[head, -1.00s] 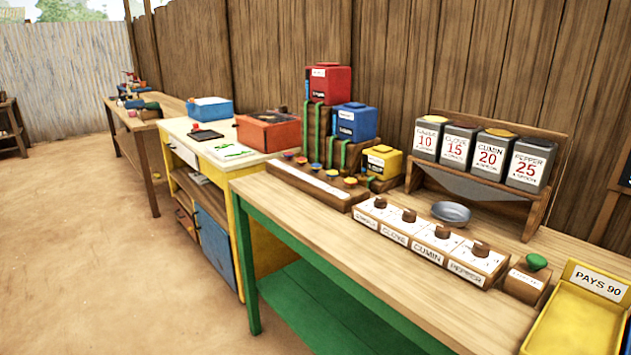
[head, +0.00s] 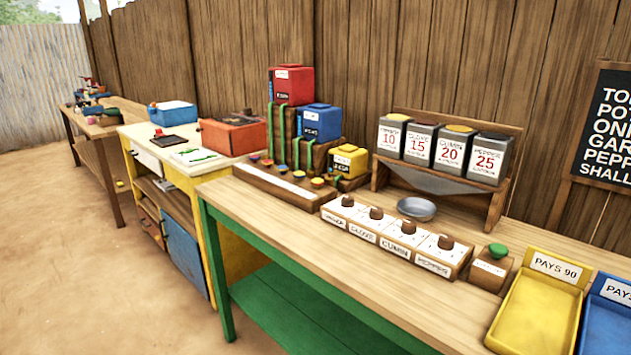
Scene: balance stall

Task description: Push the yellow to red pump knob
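A wooden strip with several small coloured knobs (head: 284,185) lies on the near table, below a stepped stand with a red box (head: 291,86), a blue box (head: 321,122) and a yellow box (head: 348,161). Green strips run down the stand beside the boxes. The knobs are red, blue and yellow toned and small. Which one is the yellow to red pump knob I cannot tell; the label on the strip is too small to read. Neither of my grippers is in view.
The green-legged table (head: 375,287) also holds a row of spice dispensers with brown knobs (head: 408,227), a metal bowl (head: 416,208), a green button (head: 498,250) and a yellow tray (head: 538,310). A red-orange crate (head: 232,136) stands on the table behind. Dirt floor is free at left.

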